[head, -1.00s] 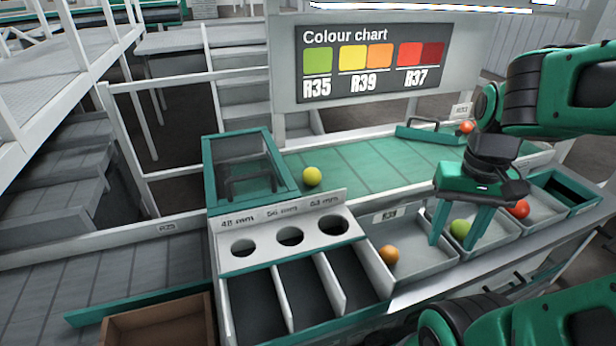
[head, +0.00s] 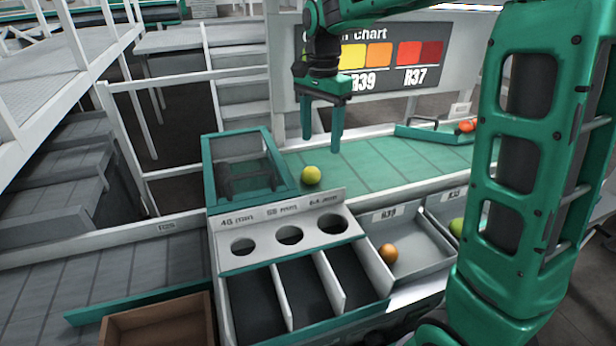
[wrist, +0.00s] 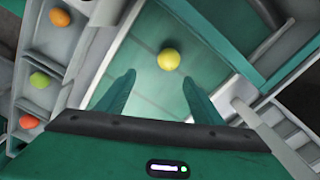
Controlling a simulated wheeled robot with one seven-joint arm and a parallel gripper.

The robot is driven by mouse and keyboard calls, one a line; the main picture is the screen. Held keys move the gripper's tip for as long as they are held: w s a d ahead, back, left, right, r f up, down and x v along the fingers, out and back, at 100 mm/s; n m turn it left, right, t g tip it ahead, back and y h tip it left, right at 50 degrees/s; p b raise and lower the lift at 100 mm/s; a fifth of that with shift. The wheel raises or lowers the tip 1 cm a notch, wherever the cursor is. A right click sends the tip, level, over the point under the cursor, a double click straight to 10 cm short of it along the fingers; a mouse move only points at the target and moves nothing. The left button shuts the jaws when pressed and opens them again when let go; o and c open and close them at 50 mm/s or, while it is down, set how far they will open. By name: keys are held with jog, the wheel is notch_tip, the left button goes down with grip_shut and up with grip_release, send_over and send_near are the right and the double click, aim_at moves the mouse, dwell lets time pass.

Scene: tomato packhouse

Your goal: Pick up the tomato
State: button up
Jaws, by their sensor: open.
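A yellow-green tomato (head: 310,175) rests on the green belt (head: 385,165), just right of the teal-framed hood. My gripper (head: 322,145) is above the belt with its fingers pointing down, open and empty. In the head view the fingertips are a little above the tomato in the picture. In the wrist view the tomato (wrist: 169,59) lies beyond the fingertips, roughly in line with the gap between my open fingers (wrist: 160,85). Nothing touches the tomato.
The teal-framed hood (head: 205,165) stands close left of the tomato. A panel with sizing holes (head: 222,230) is in front. An orange tomato (head: 388,253) and a green one (head: 457,227) sit in grey bins.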

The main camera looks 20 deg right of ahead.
aim_at(311, 168)
jog(key=shift+w+a+f, duration=0.35)
jog(key=shift+w+a, duration=0.2)
jog(key=shift+a, duration=0.2)
notch_tip(311, 168, down, 10)
jog(key=shift+a+f, duration=0.1)
jog(key=shift+a, duration=0.05)
jog(key=c, duration=0.8)
